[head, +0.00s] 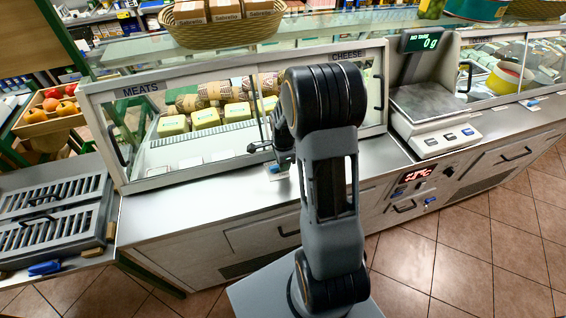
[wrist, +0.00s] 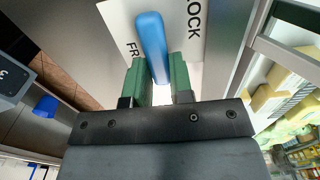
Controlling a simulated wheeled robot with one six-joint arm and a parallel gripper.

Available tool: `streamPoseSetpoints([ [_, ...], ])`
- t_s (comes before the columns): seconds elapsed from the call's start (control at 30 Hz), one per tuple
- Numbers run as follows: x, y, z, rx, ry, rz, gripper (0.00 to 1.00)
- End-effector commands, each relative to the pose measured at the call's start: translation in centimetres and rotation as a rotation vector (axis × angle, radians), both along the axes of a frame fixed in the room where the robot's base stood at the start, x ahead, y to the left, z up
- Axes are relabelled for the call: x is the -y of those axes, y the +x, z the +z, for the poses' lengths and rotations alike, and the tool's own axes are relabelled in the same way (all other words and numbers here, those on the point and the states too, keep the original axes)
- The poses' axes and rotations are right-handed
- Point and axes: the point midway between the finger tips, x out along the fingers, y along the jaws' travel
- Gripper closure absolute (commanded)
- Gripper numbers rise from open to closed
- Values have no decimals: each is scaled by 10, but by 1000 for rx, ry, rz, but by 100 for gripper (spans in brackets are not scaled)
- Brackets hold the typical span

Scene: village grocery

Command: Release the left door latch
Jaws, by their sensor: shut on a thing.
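The left door latch is a blue lever (wrist: 151,38) on a white plate with black lettering (wrist: 190,45). In the wrist view, LOCK shows at the right and letters starting FR at the left. My gripper (wrist: 157,75) has its two green fingers shut on the lever, one on each side. In the head view, my gripper (head: 266,149) is low at the front of the case, just above the white plate (head: 278,168); my arm hides much of this spot. The glass door (head: 190,165) marked MEATS appears closed.
The metal counter ledge (head: 200,185) runs below the glass. A scale (head: 430,105) reading 0 g stands to the right. A control panel (head: 415,178) is on the counter front. A slatted grey unit (head: 50,215) is at the left. The tiled floor (head: 480,245) is clear at right.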

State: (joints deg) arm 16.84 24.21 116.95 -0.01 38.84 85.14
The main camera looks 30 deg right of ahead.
Motion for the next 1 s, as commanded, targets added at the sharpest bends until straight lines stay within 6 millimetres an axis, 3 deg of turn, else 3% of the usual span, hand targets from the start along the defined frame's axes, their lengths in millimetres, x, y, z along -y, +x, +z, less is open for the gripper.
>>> streamPoseSetpoints([
  [0.4, 0, 0, 1, 1, 1, -9, 100],
  [0.43, 0, 0, 1, 1, 1, -9, 77],
  [0.67, 0, 0, 0, 1, 0, -7, 55],
  [1.0, 0, 0, 5, 2, 0, -6, 53],
])
